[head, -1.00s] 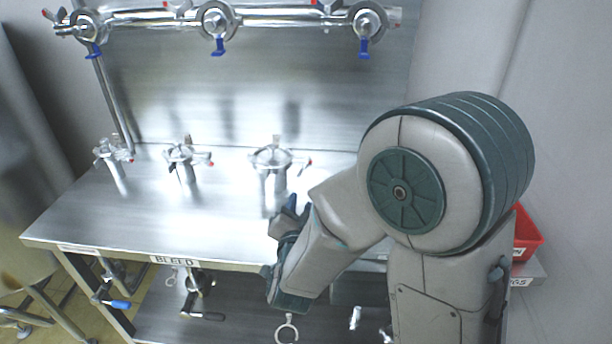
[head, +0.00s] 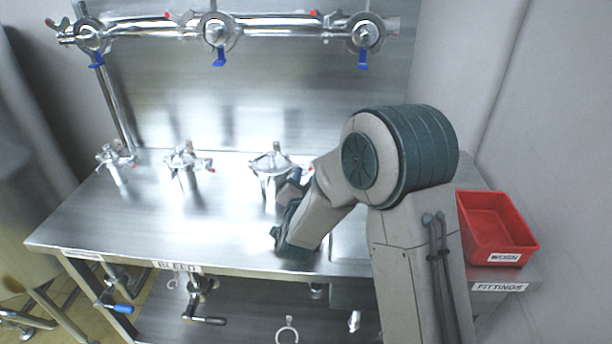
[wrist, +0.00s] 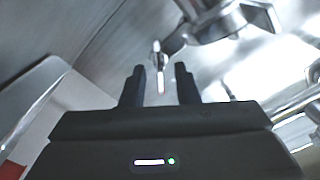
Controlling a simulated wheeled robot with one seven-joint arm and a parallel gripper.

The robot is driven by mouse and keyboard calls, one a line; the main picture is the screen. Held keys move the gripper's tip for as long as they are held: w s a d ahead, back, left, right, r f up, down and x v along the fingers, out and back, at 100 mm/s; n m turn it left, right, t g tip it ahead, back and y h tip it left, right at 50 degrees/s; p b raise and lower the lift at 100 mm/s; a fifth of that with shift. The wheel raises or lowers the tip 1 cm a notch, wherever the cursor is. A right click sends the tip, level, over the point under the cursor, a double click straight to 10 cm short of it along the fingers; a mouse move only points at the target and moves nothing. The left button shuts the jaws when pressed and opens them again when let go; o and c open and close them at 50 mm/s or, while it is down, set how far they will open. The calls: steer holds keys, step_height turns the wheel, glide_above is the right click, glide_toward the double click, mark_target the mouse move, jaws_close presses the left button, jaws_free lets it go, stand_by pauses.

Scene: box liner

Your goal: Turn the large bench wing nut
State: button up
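The largest bench clamp (head: 268,163) stands on its post at the right of the row of three. Its silver ring body also shows at the upper right of the wrist view (wrist: 222,22). My gripper (wrist: 160,76) is open, with the two dark fingers apart on either side of that gap. I cannot tell whether the nut is between the fingertips or just beyond them. In the head view my arm partly hides the gripper (head: 294,180), close to the clamp's right side.
Two smaller bench clamps (head: 184,160) (head: 114,157) stand to the left. A pipe (head: 270,20) with blue-handled valves runs along the back panel. A red bin (head: 497,236) sits at the bench's right end. The bench front (head: 150,225) is clear.

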steer(key=shift+w, duration=0.35)
steer(key=shift+d, duration=0.1)
jaws_close()
